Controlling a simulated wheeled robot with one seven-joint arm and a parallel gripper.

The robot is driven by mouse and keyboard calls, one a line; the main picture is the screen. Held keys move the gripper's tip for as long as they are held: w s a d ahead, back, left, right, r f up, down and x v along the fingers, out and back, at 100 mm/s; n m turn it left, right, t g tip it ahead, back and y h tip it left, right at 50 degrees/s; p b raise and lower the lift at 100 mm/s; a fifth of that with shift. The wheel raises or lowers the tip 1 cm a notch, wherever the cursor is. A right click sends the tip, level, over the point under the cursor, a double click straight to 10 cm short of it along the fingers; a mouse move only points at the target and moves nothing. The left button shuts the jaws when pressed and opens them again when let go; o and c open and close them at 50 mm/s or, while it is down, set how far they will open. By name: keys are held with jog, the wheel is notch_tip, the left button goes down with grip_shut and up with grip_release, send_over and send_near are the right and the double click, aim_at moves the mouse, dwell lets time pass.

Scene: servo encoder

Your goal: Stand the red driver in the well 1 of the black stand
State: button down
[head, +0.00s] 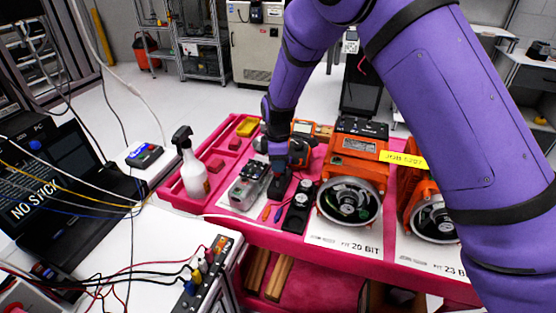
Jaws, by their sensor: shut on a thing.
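The black stand (297,208) is on the pink cart top, just right of my gripper, with round features on its upper face. Which of them is well 1 I cannot tell. My gripper (279,194) points down close to the cart top, left of the stand, and is shut on what looks like the red driver. A small red-orange tip (266,212) shows just below and left of the fingers. A blue-purple tip (278,214) lies beside it. The fingers hide most of what is held, so its tilt is unclear.
A grey metal unit (250,185) lies left of my gripper, with a white spray bottle (194,170) farther left. An orange machine with a round wheel (349,201) stands close right of the stand. The pink cart's front edge (270,232) is near.

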jog(key=shift+f, duration=0.55)
jog(key=c, duration=0.8)
grip_release()
jog(key=shift+c, duration=0.2)
jog(key=shift+r, duration=0.1)
